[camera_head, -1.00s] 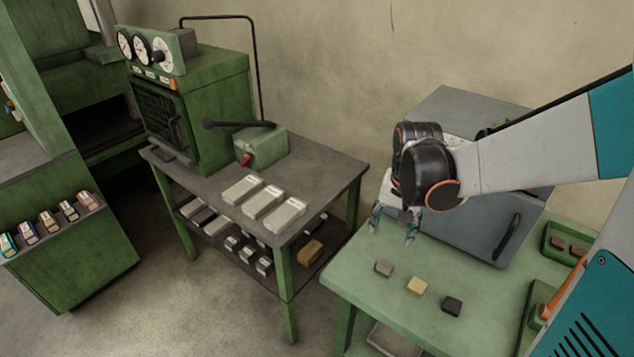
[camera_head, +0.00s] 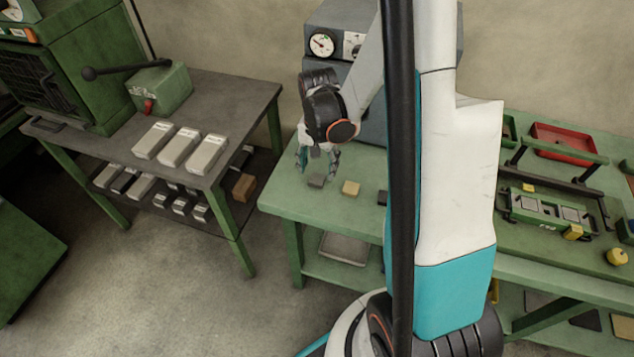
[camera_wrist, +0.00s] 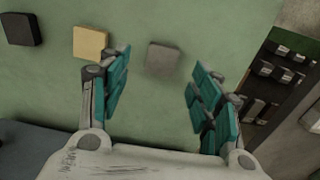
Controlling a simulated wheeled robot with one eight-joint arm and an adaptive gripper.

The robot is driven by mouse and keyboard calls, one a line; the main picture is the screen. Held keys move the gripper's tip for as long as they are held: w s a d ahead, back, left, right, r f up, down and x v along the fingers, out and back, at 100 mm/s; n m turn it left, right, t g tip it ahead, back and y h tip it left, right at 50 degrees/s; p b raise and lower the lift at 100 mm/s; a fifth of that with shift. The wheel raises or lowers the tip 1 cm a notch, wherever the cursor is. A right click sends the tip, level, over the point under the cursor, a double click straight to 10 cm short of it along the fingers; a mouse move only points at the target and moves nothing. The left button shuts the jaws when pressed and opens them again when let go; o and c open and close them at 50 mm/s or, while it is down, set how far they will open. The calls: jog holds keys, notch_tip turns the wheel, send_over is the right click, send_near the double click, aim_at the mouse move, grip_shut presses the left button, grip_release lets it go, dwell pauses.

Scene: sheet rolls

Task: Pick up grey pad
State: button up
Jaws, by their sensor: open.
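The grey pad (camera_head: 317,181) lies on the light green table (camera_head: 290,203), at the left end of a row of small pads. My gripper (camera_head: 318,160) is above it, open and empty. In the wrist view the grey pad (camera_wrist: 163,59) shows between and beyond the open teal fingers (camera_wrist: 160,85), a little nearer the left one. The fingers are not seen touching it.
A yellow pad (camera_head: 351,188) lies just right of the grey pad, close to one finger in the wrist view. A black pad (camera_head: 382,198) lies beyond it, partly hidden by my arm. A grey metal table (camera_head: 231,95) with boxes stands left.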

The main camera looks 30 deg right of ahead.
aim_at(317, 179)
jog(key=f+b, duration=0.1)
jog(key=f, duration=0.2)
jog(key=f+b, duration=0.1)
jog(key=f, duration=0.1)
jog(key=shift+w+f+b, duration=0.2)
jog(key=shift+w+b, duration=0.1)
jog(key=shift+b, duration=0.05)
jog(key=shift+r, duration=0.1)
jog(key=c, duration=1)
